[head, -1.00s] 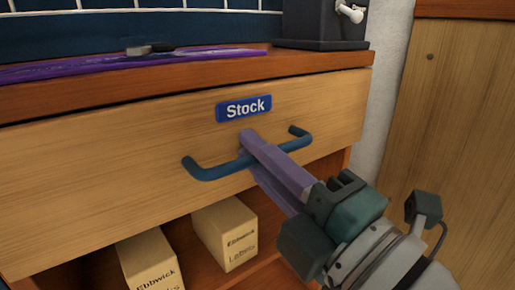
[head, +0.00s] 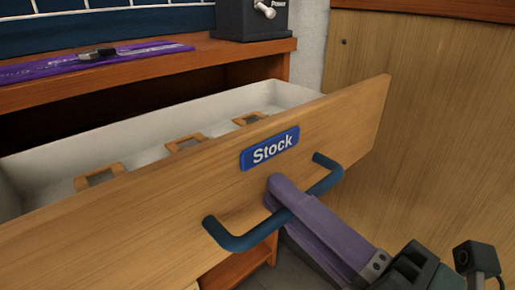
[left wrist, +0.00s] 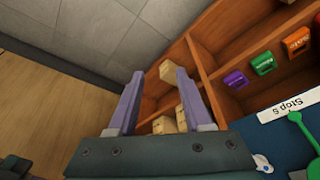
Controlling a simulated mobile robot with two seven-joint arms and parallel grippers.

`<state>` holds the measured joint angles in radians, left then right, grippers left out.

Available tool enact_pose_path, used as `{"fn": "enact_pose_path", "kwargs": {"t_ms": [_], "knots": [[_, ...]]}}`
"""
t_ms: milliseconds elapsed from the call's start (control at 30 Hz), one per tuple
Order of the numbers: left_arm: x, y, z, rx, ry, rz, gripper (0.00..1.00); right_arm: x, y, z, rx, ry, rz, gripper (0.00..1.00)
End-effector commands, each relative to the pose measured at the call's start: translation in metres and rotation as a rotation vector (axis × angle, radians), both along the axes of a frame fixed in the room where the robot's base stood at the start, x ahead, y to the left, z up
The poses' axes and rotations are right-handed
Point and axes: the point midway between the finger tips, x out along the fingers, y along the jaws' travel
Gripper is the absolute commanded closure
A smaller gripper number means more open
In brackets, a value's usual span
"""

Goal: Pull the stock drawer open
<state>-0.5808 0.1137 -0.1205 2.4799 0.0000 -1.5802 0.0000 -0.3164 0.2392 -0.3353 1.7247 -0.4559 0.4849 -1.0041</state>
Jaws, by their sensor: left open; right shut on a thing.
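The stock drawer (head: 180,220) stands pulled out from the bench in the head view. Its wooden front carries a blue "Stock" label (head: 270,149) and a dark blue bar handle (head: 240,241). Inside is a white tray (head: 120,140) with several wooden frame-like pieces. My right gripper (head: 281,197) has its purple fingers shut on the handle near its middle. My left gripper (left wrist: 154,100) shows only in the left wrist view. Its purple fingers are apart with nothing between them, above floor and shelving.
A purple strip (head: 70,65) lies on the bench top, with a black box (head: 250,20) at its right end. A wooden panel (head: 430,90) stands to the right. The left wrist view shows shelves with small boxes and purple, green and orange items (left wrist: 263,64).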

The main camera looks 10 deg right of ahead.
Motion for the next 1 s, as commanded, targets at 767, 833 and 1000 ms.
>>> {"fn": "enact_pose_path", "kwargs": {"t_ms": [767,833,1000], "knots": [[0.000,0.003,0.001,0.010,-0.002,-0.006,0.50,-0.002,-0.002,0.000,-0.001,-0.001,0.000,0.73],[0.000,0.003,0.001,0.010,-0.002,-0.006,0.50,-0.003,-0.002,0.000,-0.001,0.001,0.000,0.73],[0.000,0.002,0.006,0.007,-0.001,-0.004,0.50,-0.015,-0.011,-0.003,-0.003,0.004,-0.001,0.73]]}}
